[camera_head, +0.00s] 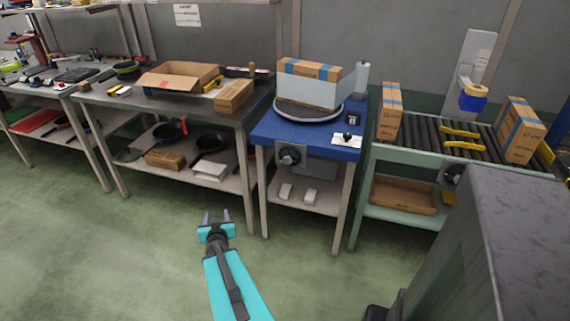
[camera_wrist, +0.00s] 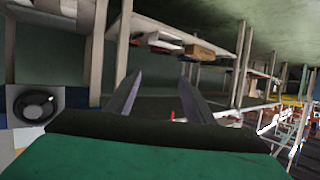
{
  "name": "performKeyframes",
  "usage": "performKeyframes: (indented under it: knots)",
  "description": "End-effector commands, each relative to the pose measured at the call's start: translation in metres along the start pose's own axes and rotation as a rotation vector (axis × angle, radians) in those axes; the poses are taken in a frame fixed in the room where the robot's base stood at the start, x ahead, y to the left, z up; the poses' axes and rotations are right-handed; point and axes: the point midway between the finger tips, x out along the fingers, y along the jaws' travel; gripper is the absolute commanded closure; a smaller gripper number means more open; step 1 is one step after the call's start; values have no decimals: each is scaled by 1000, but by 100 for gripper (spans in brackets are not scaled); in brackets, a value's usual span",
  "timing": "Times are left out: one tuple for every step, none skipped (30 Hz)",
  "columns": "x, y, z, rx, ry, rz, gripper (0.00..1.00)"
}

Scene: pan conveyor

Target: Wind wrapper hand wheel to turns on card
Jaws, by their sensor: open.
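The wrapper (camera_head: 308,111) has a blue top with a round turntable, and a carton (camera_head: 308,84) partly covered in pale wrap stands on it. Its dark hand wheel (camera_head: 290,156) is on the front, below the top's left part. The wheel also shows at the left edge of the wrist view (camera_wrist: 36,104). A small white card (camera_head: 346,140) lies at the front right of the blue top; its writing is too small to read. My gripper (camera_head: 216,214) is open and empty, over the floor in front of the benches, apart from the wheel and to its lower left.
A steel bench (camera_head: 130,99) with an open carton (camera_head: 178,78) stands left of the wrapper, with pans on its lower shelf. A roller conveyor (camera_head: 425,138) with cartons is on the right. A dark grey block (camera_head: 520,240) fills the lower right. Green floor (camera_head: 130,240) in front is clear.

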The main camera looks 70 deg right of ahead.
Motion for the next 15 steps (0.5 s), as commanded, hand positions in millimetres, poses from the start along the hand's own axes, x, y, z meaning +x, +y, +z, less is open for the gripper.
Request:
performKeyframes:
  knots:
    - [3, 28, -17, 14, 49, 60, 51]
    - [3, 45, -26, 22, 78, 97, 51]
    - [2, 67, -39, 31, 116, 146, 51]
    - [1, 83, -48, 37, 145, 184, 51]
    - [-1, 100, -57, 44, 172, 222, 51]
    - [-4, 121, -67, 49, 204, 270, 51]
    - [-7, 136, -74, 54, 227, 307, 51]
    - [-10, 150, -81, 58, 249, 341, 51]
    - [-15, 168, -88, 61, 274, 384, 51]
    - [-18, 180, -93, 65, 291, 413, 51]
    - [-22, 190, -98, 68, 306, 440, 51]
    - [-26, 202, -103, 69, 323, 471, 51]
    - [-29, 210, -106, 70, 334, 491, 51]
    - [-32, 216, -108, 72, 342, 508, 51]
    - [-35, 224, -110, 74, 351, 527, 51]
